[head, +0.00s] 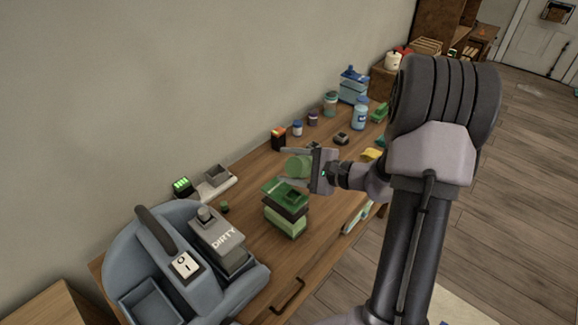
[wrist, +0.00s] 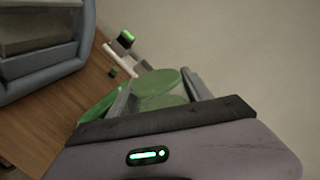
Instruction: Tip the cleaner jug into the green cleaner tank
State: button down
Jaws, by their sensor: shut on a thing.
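My gripper (head: 292,167) is shut on a translucent green round jug (head: 299,165) and holds it above the table. The jug also shows between the two fingers in the wrist view (wrist: 157,82). Its mouth is not clear, and I cannot tell how far it is tilted. The green cleaner tank (head: 285,222) stands upright just below and slightly left of the jug in the head view. It has a green top with a dark opening, a dark band and a pale green body. A green edge (wrist: 97,107) beside the left finger in the wrist view may be its top.
A blue-grey cleaning machine (head: 120,255) with a tank marked DIRTY (head: 222,240) stands left of the green tank. A small green cap (head: 224,206) lies between them. Bottles, jars and a blue jug (head: 353,90) stand toward the far end of the wooden table.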

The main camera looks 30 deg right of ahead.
jog(key=shift+d+f+n+h+b, duration=0.2)
jog(key=shift+f+n+b, duration=0.3)
jog(key=shift+b, duration=1.75)
jog(key=shift+d+f+n+h+b, duration=0.1)
jog(key=shift+f+n+h+b, duration=0.4)
jog(key=shift+b, duration=1.75)
dwell(1.5)
jog(key=shift+w+f+n, duration=0.1)
jog(key=shift+f+n, duration=0.3)
jog(key=shift+n, duration=0.3)
dwell(1.3)
